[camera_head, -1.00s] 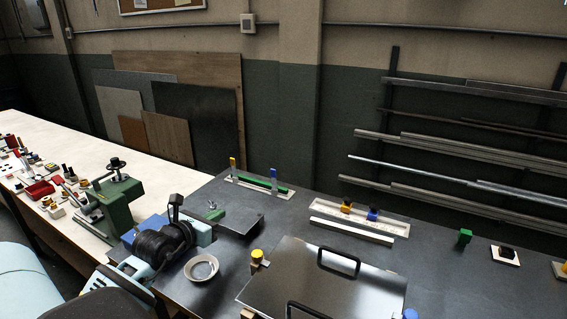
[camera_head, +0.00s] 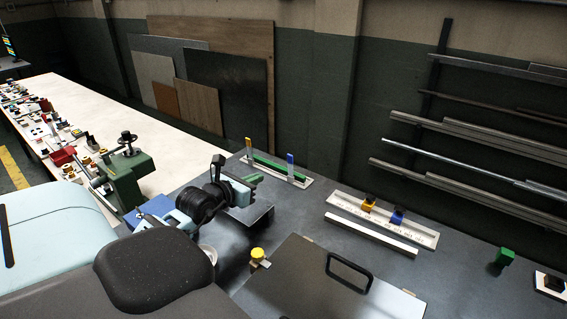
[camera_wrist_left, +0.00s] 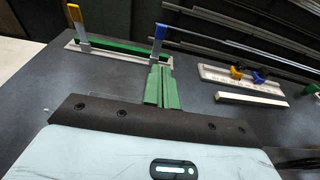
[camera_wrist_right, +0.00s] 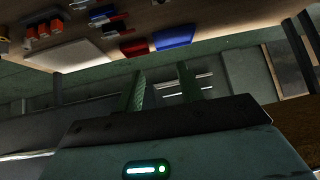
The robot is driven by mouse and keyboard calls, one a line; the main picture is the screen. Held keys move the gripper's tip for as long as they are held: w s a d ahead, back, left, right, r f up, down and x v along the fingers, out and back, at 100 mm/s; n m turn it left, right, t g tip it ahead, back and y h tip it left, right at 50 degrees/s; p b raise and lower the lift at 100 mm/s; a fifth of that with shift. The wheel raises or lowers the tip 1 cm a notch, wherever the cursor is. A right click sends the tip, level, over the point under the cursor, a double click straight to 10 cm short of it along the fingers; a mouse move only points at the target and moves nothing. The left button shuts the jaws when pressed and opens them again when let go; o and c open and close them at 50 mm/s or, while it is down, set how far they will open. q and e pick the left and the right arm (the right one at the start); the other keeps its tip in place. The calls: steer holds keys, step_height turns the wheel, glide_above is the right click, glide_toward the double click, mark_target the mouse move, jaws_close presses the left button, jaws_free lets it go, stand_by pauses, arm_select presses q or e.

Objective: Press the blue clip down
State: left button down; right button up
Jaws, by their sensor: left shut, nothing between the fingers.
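The blue clip (camera_head: 290,166) is an upright grey post with a blue top, at the right end of a pale base with a green strip (camera_head: 272,166). It also stands upright in the left wrist view (camera_wrist_left: 160,38). A matching yellow-topped clip (camera_head: 248,148) stands upright at the left end. My left gripper (camera_head: 255,179) has its green fingers together and empty, in front of the fixture. In the left wrist view its fingertips (camera_wrist_left: 160,70) appear just below the blue clip, seemingly apart from it. My right gripper (camera_wrist_right: 160,82) shows only in its wrist view, fingers apart and empty.
A pale rail (camera_head: 345,206) to the right carries a yellow block (camera_head: 368,204) and a blue block (camera_head: 397,216). A dark plate with a black handle (camera_head: 349,268) lies at the front, beside a yellow knob (camera_head: 257,253). Dark bench top is clear around the fixture.

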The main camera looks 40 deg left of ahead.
arm_select(q)
glide_toward(289, 159)
steer(key=x, duration=0.4)
steer(key=shift+w+d+f, duration=0.15)
steer(key=shift+w+f, duration=0.05)
steer(key=shift+f, duration=0.2)
steer(key=shift+r+x, duration=0.2)
steer(key=shift+x, duration=0.8)
steer(key=shift+w, duration=0.15)
